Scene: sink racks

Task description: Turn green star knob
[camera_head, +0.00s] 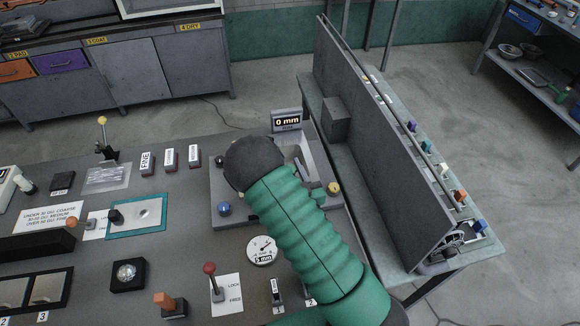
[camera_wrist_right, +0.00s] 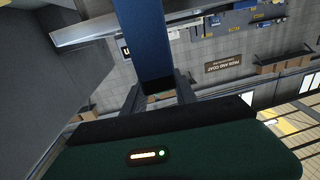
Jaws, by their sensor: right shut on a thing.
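My right arm reaches over a grey fixture (camera_head: 240,218), and its black wrist (camera_head: 253,163) hides part of it. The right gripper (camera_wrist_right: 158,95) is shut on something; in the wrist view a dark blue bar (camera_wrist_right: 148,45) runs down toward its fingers. I cannot tell what is held. I cannot make out a green star knob; the arm or wrist may hide it. A blue knob (camera_head: 224,209) and a yellow knob (camera_head: 334,188) stand on the fixture, on either side of my arm. A display (camera_head: 287,120) behind reads 0 mm. My left gripper is not in view.
A dial gauge (camera_head: 262,250) and a red-balled lever (camera_head: 212,278) stand in front of the fixture. A tall grey panel (camera_head: 375,150) rises on the side table at right. Labelled blocks (camera_head: 168,158) stand at left.

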